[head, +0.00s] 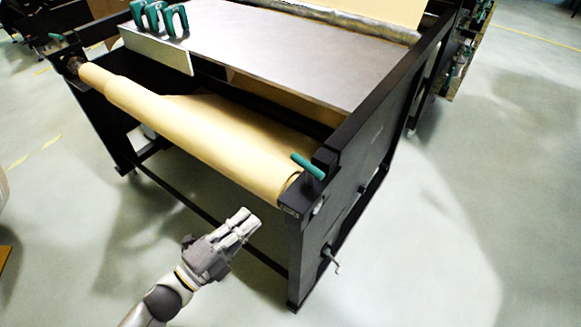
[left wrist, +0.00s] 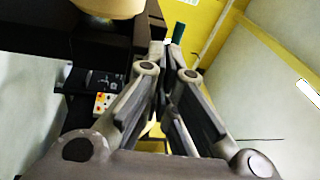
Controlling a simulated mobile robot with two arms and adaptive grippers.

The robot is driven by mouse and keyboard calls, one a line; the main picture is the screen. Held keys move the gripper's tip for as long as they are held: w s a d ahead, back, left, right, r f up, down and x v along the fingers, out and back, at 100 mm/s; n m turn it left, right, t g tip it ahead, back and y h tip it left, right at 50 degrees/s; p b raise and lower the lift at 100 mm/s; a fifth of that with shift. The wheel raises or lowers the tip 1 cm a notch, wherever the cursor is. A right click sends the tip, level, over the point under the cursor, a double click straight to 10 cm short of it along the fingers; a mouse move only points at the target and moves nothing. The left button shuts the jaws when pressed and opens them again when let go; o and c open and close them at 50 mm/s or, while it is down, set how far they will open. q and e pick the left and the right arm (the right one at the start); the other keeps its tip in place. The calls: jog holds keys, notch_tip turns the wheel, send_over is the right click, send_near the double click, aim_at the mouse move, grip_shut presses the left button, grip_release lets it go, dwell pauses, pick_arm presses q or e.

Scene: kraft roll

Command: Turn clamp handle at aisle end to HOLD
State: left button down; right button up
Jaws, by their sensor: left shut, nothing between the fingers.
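A green clamp handle (head: 308,166) stands on the black end block at the near right end of the kraft paper roll (head: 200,130). In the left wrist view a green handle (left wrist: 178,33) shows just beyond my fingertips. A second green handle (head: 56,37) is at the roll's far left end. I cannot read any HOLD marking. My left gripper (head: 243,221) is shut and empty, below and left of the near handle and apart from it. In the left wrist view my left gripper (left wrist: 168,52) has its fingers together. My right gripper is not in view.
The black frame (head: 350,165) carries a grey table top (head: 290,55) with several green-handled tools (head: 160,18) at its back left. A small crank (head: 330,258) sticks out low on the frame's right side. The floor (head: 430,240) to the right is clear.

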pick_arm(q)
jog(key=r, duration=0.1)
jog(key=r+m, duration=0.1)
jog(key=d+h, duration=0.1)
jog(key=shift+s+r, duration=0.4)
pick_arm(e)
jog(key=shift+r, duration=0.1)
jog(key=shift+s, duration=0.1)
pick_arm(q)
jog(key=p, duration=0.4)
send_near(303, 167)
jog(key=x, duration=0.6)
jog(key=shift+w, duration=0.1)
jog(key=shift+w+d, duration=0.45)
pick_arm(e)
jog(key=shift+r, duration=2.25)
pick_arm(q)
jog(key=shift+a+f+m+g, duration=0.1)
jog(key=shift+a+m+g, duration=0.05)
jog(key=shift+m+g, duration=0.15)
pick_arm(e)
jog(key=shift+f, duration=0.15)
